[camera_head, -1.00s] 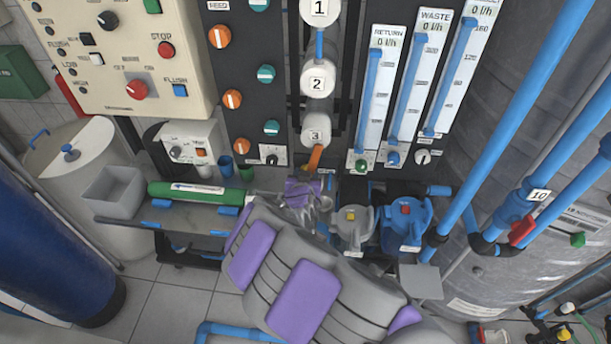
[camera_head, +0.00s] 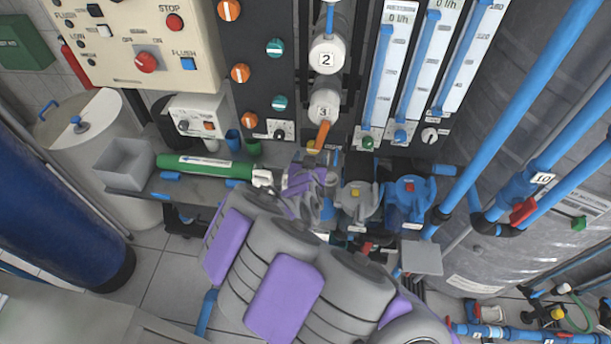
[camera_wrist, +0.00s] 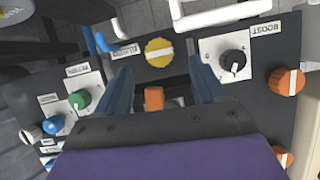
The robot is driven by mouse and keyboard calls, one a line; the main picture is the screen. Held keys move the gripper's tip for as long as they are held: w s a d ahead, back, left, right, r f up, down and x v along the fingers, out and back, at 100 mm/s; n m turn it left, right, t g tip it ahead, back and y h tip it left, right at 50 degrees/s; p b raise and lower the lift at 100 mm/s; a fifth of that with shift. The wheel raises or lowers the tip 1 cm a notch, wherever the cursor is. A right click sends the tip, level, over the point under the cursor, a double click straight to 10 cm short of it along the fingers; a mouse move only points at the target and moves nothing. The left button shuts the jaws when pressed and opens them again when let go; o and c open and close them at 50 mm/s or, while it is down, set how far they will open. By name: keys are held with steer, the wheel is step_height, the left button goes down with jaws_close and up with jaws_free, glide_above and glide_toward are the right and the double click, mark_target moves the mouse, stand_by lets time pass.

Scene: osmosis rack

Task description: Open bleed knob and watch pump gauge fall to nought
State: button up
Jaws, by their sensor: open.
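My gripper (camera_wrist: 160,85) is open, its two dark fingers apart and pointing at the dark panel in the wrist view. An orange handle (camera_wrist: 154,98) shows between the fingers; I cannot tell whether they touch it. A yellow knob with a white bar (camera_wrist: 159,52) sits on the panel just beyond, with a small label I cannot read surely. In the head view my gripper (camera_head: 312,172) is below the orange handle (camera_head: 322,134), and the yellow knob (camera_head: 310,147) is partly hidden behind it. I cannot make out a pump gauge in either view.
A black BOOST knob (camera_wrist: 234,62) is beside the right finger; green (camera_wrist: 79,99) and blue (camera_wrist: 53,125) knobs are on the left. Grey (camera_head: 357,197) and blue (camera_head: 407,197) valve bodies stand right of my gripper. A green cylinder (camera_head: 195,166) lies on the left shelf.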

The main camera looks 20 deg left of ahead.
steer(key=p+v, duration=1.1)
steer(key=p, duration=0.2)
stand_by(0.4)
steer(key=shift+s, duration=0.15)
steer(key=shift+c, duration=0.2)
